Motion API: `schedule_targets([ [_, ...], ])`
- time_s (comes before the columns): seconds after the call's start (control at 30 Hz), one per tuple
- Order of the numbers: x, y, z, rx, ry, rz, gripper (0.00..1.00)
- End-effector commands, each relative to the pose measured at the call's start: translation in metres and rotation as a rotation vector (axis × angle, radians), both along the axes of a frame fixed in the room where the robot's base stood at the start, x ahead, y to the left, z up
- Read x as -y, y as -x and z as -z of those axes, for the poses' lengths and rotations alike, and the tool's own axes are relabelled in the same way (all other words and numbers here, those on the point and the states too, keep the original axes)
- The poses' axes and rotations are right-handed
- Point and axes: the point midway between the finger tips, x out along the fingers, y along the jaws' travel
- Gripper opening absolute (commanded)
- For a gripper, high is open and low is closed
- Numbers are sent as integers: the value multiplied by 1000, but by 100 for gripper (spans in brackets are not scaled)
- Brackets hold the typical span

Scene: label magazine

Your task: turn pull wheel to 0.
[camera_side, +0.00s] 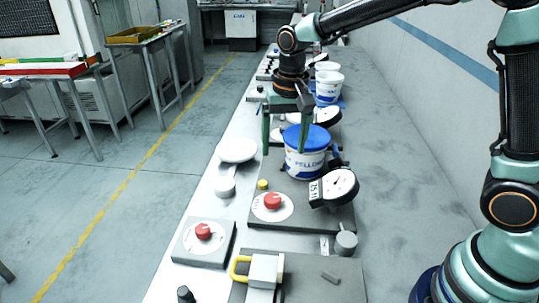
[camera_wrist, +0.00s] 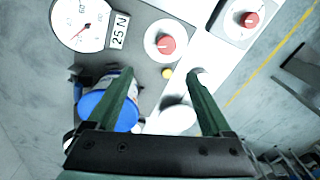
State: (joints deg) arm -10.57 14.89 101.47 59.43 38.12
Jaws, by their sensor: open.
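Two red knobs on white round dials are in view, and no label clearly names either as the pull wheel. One red knob (camera_side: 272,201) is on a grey plate beside a dial gauge (camera_side: 341,185) marked 25 N; in the wrist view this knob (camera_wrist: 166,44) is beside the gauge (camera_wrist: 80,25). The other red knob (camera_side: 203,231) is on a separate grey box nearer the side camera, and shows at upper right in the wrist view (camera_wrist: 250,19). The dial marks are too small to read. My gripper (camera_side: 285,150) is open and empty, above and behind the first knob.
A white tub with a blue lid (camera_side: 305,150) stands close beside my gripper. A yellow button (camera_side: 262,184) is behind the first knob. A white round plate (camera_side: 237,149) is to the left. A yellow-shackled padlock-like part (camera_side: 264,270) is in front.

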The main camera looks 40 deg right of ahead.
Motion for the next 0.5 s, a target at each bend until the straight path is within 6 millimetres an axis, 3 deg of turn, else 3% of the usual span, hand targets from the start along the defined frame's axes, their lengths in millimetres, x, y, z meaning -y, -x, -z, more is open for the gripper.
schedule_targets([
  [0.1, -11, -10, 21, -47, 6, 46, 84],
  [0.5, -17, -15, 55, -78, 11, 84, 84],
])
